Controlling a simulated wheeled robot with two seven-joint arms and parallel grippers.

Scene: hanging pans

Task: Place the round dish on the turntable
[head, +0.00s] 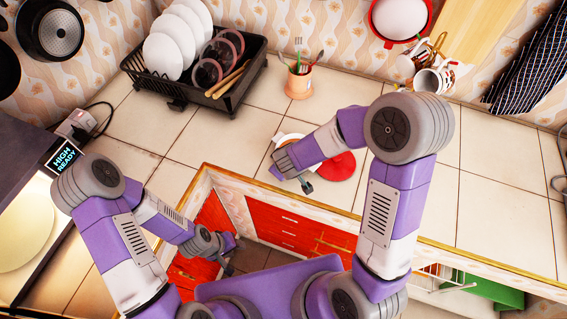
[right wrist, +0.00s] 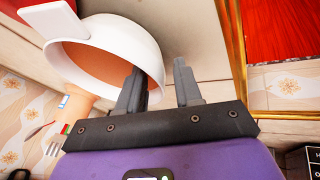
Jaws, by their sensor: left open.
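A round white dish (head: 287,139) with a tan inside and a tab handle is on the counter, partly hidden by my right arm. It fills the upper left of the right wrist view (right wrist: 150,45). My right gripper (head: 291,180) is at it with fingers apart; in the right wrist view one finger (right wrist: 158,90) overlaps the dish's opening and the other is outside its rim. I see no firm grip. The pale round turntable (head: 22,232) is in the lit microwave at far left. My left gripper (head: 236,258) is open and empty, low in front of the counter.
A red round item (head: 336,167) lies beside the dish. A black dish rack (head: 225,95) with plates and a utensil cup (head: 298,82) stand at the back. Mugs (head: 432,78) are at back right. The microwave display (head: 63,159) reads HIGH READY. The right counter is clear.

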